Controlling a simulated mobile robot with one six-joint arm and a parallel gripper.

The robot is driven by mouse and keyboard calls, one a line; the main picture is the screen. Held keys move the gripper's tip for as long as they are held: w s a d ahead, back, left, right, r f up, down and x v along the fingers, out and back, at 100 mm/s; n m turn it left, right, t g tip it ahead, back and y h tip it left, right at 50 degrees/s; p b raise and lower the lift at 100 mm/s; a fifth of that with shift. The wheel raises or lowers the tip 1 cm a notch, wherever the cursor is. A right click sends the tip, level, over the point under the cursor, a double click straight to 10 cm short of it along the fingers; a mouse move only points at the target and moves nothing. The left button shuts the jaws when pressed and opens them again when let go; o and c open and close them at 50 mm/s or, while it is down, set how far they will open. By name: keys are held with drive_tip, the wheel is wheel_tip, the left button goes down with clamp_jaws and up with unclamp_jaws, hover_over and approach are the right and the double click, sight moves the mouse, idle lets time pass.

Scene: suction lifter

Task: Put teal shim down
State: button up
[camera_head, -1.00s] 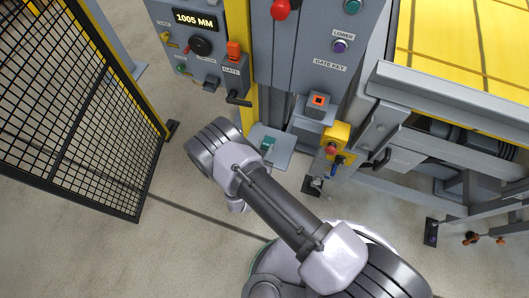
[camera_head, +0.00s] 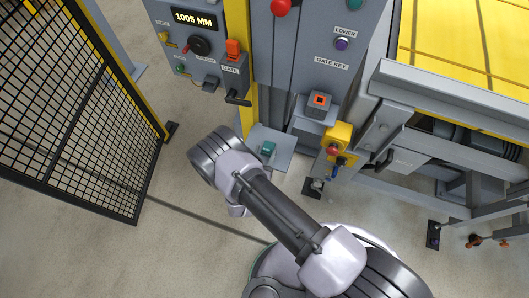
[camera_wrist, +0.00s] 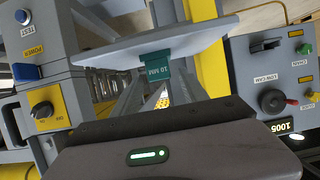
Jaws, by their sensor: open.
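The teal shim (camera_head: 268,148) rests on a light grey plate (camera_head: 283,140) at the foot of the yellow post. In the wrist view the shim (camera_wrist: 158,68), marked 10 MM, shows at the near edge of the plate (camera_wrist: 108,48). My gripper (camera_wrist: 160,88) is open, its dark body across the bottom of the wrist view and facing the shim. The shim appears to be clear of the jaws. In the head view my arm hides the gripper.
A control panel (camera_head: 190,62) reading 1005 MM stands behind the plate. A yellow switch box (camera_head: 339,135) and the lifter frame are to the right. A black mesh fence (camera_head: 75,130) stands at left. Bare floor lies between the fence and my arm.

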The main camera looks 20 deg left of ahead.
drive_tip(key=d+r+p+v, duration=0.1)
drive_tip(key=p+v, duration=0.3)
drive_tip(key=v, duration=0.8)
drive_tip(key=w+d+r+m+g+h, duration=0.2)
drive_tip(key=w+d+r+g+h, duration=0.15)
drive_tip(key=r, duration=0.55)
drive_tip(key=w+d+r+m+g+h, duration=0.1)
drive_tip(key=w+d+r+g+h, duration=0.1)
drive_tip(key=d+r, duration=0.45)
drive_tip(key=w+d+r+m+g+h, duration=0.2)
drive_tip(key=w+r+g+h, duration=0.1)
drive_tip(key=r, duration=0.8)
drive_tip(key=s+d+r+g+y, duration=0.4)
drive_tip(key=s+d+r+y, duration=0.35)
drive_tip(key=d+r, duration=0.5)
drive_tip(key=s+a+r+t+y, duration=0.1)
drive_tip(key=s+r+t+y, duration=0.1)
drive_tip(key=r, duration=0.3)
drive_tip(key=s+a+r+n+t+y, duration=0.1)
drive_tip(key=s+r+t+y, duration=0.1)
drive_tip(key=s+r, duration=0.2)
drive_tip(key=shift+a+r+t, duration=0.35)
drive_tip(key=shift+r, duration=0.45)
